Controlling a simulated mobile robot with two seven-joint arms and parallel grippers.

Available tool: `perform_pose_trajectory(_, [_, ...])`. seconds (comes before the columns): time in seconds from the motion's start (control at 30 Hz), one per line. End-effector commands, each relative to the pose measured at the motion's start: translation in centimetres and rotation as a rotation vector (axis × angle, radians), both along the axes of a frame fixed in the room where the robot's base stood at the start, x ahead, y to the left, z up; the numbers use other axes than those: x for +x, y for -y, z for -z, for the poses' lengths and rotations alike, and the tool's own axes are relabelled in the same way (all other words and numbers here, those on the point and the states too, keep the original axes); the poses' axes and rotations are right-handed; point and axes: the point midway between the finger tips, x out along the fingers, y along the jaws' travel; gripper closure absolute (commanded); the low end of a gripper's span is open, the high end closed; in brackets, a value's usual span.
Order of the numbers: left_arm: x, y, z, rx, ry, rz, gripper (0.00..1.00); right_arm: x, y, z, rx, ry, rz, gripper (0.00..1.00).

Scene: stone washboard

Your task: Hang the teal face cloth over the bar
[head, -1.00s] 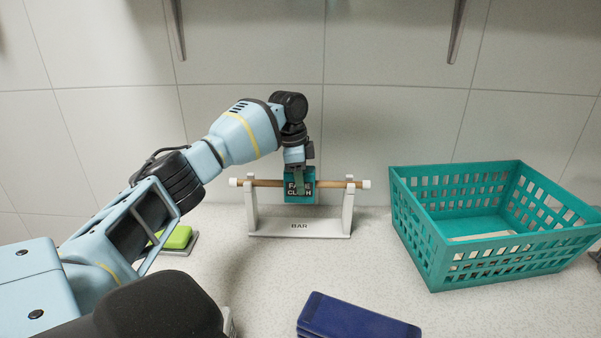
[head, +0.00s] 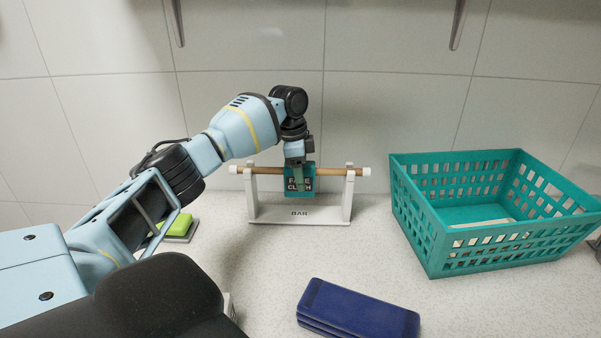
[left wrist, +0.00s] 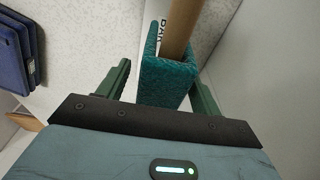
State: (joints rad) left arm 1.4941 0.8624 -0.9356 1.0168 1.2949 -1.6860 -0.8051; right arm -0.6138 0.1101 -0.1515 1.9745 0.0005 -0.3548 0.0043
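The teal face cloth (head: 299,184) hangs folded over the wooden bar (head: 333,173) of the white stand marked BAR (head: 299,214), near the middle. In the left wrist view the cloth (left wrist: 167,80) wraps over the bar (left wrist: 178,30), a side hanging down on each side. My left gripper (head: 299,164) is right above the cloth and bar. In the left wrist view its green fingers stand on either side of the cloth, with a visible gap at the left finger; the right one is close to the cloth. My right gripper is not in view.
A teal basket (head: 437,238) stands at the right. A stack of dark blue folded cloths (head: 358,312) lies at the front. A green block on a grey base (head: 178,226) is behind my left arm. The tiled wall is close behind the stand.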

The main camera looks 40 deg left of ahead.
Motion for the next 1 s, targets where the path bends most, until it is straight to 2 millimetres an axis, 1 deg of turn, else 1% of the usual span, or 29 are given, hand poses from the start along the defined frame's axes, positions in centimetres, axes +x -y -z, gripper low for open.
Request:
perform_pose_trajectory(0.17, [0.0,0.0,0.0,0.000,0.000,0.000,0.35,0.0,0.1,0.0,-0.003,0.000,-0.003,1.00])
perform_pose_trajectory(0.27, [0.0,0.0,-0.3,0.000,0.000,0.000,0.35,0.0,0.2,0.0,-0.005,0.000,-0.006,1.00])
perform_pose_trajectory(0.37, [-0.1,-0.1,-1.4,0.000,0.003,0.000,0.35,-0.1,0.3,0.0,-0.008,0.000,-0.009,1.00])
perform_pose_trajectory(0.6, [-0.4,-0.6,-5.2,0.000,0.003,0.000,0.35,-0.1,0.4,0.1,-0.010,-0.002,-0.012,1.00])
perform_pose_trajectory(0.7, [-0.6,-0.7,-6.4,-0.001,0.002,0.000,0.35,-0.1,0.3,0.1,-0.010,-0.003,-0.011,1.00])
perform_pose_trajectory(0.83, [-0.7,-0.9,-7.4,-0.001,0.001,0.001,0.35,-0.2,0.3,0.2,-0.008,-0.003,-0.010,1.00])
perform_pose_trajectory(1.0, [-0.8,-0.9,-7.8,0.000,0.000,0.000,0.35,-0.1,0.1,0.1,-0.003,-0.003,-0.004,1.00])
